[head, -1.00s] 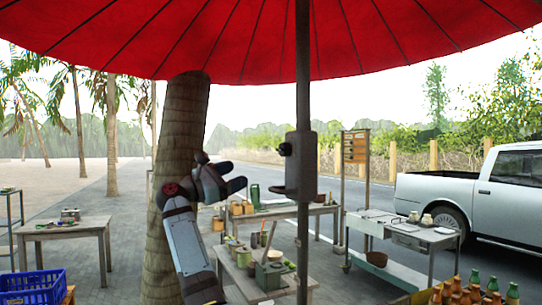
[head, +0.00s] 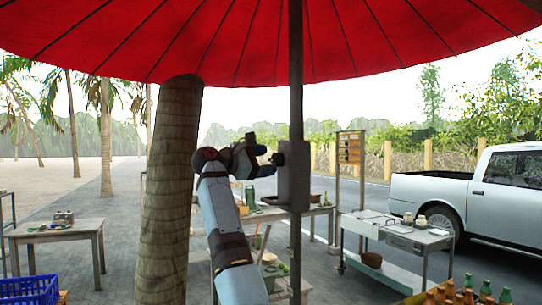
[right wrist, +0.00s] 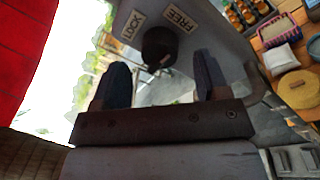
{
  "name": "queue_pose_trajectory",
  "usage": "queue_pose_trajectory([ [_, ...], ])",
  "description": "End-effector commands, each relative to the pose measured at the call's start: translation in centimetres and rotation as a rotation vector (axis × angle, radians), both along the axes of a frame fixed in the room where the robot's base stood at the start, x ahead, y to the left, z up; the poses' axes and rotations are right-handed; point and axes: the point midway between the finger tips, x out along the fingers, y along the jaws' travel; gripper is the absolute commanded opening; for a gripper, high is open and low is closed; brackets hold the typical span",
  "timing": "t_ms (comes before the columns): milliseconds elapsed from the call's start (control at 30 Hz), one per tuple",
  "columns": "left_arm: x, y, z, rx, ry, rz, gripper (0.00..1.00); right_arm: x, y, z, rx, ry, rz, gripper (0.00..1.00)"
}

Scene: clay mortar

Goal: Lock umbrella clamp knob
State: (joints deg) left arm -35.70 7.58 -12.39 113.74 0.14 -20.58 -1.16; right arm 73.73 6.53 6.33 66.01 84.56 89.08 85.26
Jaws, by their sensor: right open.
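The dark umbrella pole (head: 296,100) carries a grey clamp housing (head: 294,184). A dark round knob (head: 277,159) sticks out on the housing's left side. My right gripper (head: 264,161) is open, its fingers pointing at the knob from the left. In the right wrist view, the knob (right wrist: 160,46) lies at the top centre, at or just beyond the tips of the open gripper (right wrist: 160,62); contact cannot be told. A LOCK label (right wrist: 132,25) and a FREE label (right wrist: 181,18) flank the knob on the clamp plate. My left gripper is not in view.
The red umbrella canopy (head: 250,45) spreads overhead. A thick palm trunk (head: 170,190) stands left of my right arm. Behind are a work table (head: 215,222) and a metal cart (head: 405,236). Bottles (head: 467,285) stand at the lower right.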

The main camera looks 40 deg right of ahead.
Motion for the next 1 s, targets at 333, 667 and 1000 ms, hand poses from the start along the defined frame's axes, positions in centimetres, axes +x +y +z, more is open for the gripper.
queue_pose_trajectory([
  [333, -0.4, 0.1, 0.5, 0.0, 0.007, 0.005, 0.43, -0.4, -2.4, 0.0, 0.0, 0.001, 0.001, 0.68],
  [667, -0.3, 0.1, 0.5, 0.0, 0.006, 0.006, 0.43, -0.4, -2.3, -0.1, 0.0, 0.001, 0.001, 0.38],
  [1000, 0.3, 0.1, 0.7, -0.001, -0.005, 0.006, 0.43, -0.4, -2.3, -0.1, 0.005, 0.015, 0.001, 0.19],
])
